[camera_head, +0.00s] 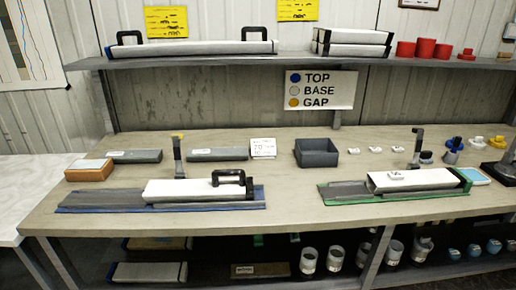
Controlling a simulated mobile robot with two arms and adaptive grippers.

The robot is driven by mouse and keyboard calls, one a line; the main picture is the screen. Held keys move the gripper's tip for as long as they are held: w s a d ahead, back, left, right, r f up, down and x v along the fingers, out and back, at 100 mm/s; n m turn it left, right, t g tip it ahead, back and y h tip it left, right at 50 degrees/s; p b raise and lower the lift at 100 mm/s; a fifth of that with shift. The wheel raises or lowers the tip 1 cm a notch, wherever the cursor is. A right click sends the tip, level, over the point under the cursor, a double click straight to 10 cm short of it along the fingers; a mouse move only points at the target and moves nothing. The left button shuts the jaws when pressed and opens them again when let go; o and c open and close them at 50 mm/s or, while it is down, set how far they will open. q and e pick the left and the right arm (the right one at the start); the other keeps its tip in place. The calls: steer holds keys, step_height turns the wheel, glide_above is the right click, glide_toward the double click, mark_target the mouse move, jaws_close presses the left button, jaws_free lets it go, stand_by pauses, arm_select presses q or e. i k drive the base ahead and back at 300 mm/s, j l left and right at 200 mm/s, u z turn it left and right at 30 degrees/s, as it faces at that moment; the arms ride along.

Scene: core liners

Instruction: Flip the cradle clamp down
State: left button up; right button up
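A blue cradle (100,200) lies on the left of the workbench, with a white core liner (185,190) resting in it. A dark clamp lever (178,154) with a yellow tip stands upright behind this liner. A black handle (229,178) sits on the liner's right end. A green cradle (345,193) lies on the right, also holding a white liner (432,179). A second dark clamp lever (417,147) stands upright behind that liner. Neither of my grippers shows in this view.
A grey bin (316,152), a small white sign (262,148) and grey core pieces (217,154) stand toward the back. A shelf (200,60) overhangs the bench. The bench between the cradles is clear.

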mark_target(419, 131)
steer(key=i+l+z, duration=0.35)
steer(key=i, duration=0.15)
steer(key=i+z, duration=0.3)
steer(key=i, duration=0.2)
steer(key=i+l+z, duration=0.1)
steer(key=i+z, duration=0.25)
steer(key=i, duration=0.2)
